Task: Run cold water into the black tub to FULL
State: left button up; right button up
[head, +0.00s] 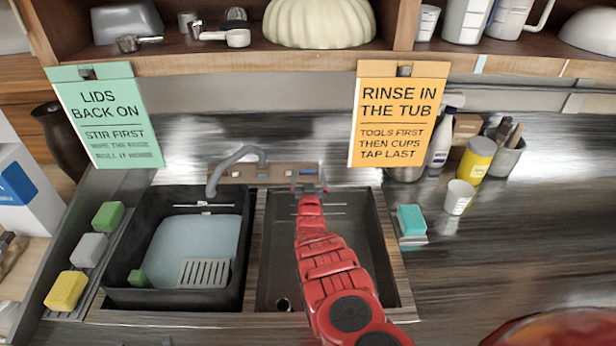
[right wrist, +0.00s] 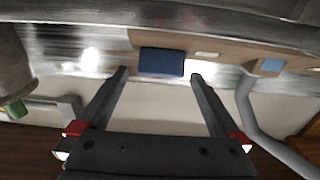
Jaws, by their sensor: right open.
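The black tub (head: 122,270) sits in the left side of the sink. Pale bluish water (head: 190,240) shows in it, below the rim. The grey spout (head: 235,157) curves over the tub's back edge; I see no clear stream from it. A wooden tap panel (head: 270,173) runs behind the basins. A dark blue tap piece (right wrist: 161,62) on the panel lies just beyond and between my right gripper's fingertips (right wrist: 160,74). My right gripper (head: 309,188) is open at the panel's right end in the head view; contact is unclear. My left gripper is out of view.
A green block (head: 137,278) and slotted grey piece (head: 203,272) show in the tub. The right basin (head: 272,250) lies under my right arm. Sponges line the left ledge. A teal sponge (head: 411,219), white cup (head: 458,196) and yellow jar (head: 476,160) stand right. Signs hang above.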

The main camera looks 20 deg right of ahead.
jog(key=shift+w+f, duration=0.1)
jog(key=shift+w, duration=0.05)
jog(key=c, duration=1.3)
